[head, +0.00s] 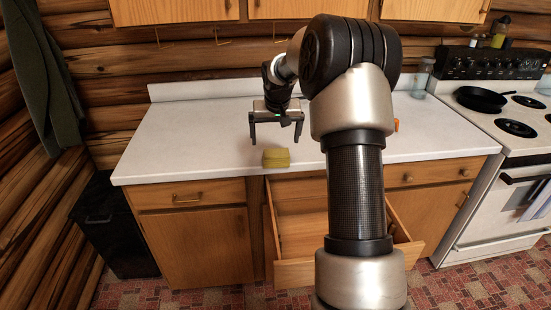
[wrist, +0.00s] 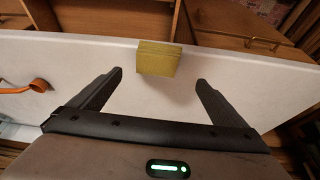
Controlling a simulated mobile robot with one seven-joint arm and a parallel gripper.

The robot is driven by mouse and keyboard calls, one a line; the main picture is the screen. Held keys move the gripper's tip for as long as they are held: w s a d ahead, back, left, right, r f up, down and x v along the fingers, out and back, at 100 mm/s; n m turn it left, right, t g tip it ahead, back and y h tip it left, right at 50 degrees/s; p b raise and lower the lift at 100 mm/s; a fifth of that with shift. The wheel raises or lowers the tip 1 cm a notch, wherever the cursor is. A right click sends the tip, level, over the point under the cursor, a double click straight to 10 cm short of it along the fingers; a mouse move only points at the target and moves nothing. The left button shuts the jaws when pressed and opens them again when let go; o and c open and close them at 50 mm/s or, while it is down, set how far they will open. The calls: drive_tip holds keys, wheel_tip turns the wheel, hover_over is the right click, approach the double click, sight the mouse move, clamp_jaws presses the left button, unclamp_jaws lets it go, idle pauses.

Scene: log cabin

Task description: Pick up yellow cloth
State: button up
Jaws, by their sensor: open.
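The yellow cloth (head: 276,158) looks like a small folded block near the front edge of the white counter. In the wrist view the yellow cloth (wrist: 159,59) lies ahead of the fingertips, centred between them sideways. My gripper (head: 276,143) is open and empty, above the counter and behind the cloth as seen from the head. Its two dark fingers also show in the wrist view, where my gripper (wrist: 159,76) is spread wider than the cloth. The fingers do not appear to touch the cloth.
An open, empty-looking drawer (head: 293,195) juts out below the cloth. An orange item (wrist: 38,86) lies on the counter (head: 180,137). A stove (head: 520,150) with a black pan (head: 482,99) stands right. A black bin (head: 110,225) stands left. The counter's left part is clear.

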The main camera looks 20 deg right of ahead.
sight(275, 152)
drive_tip(key=x, duration=0.9)
drive_tip(key=shift+d+f, duration=0.15)
drive_tip(key=shift+f, duration=0.25)
drive_tip(key=c, duration=1.1)
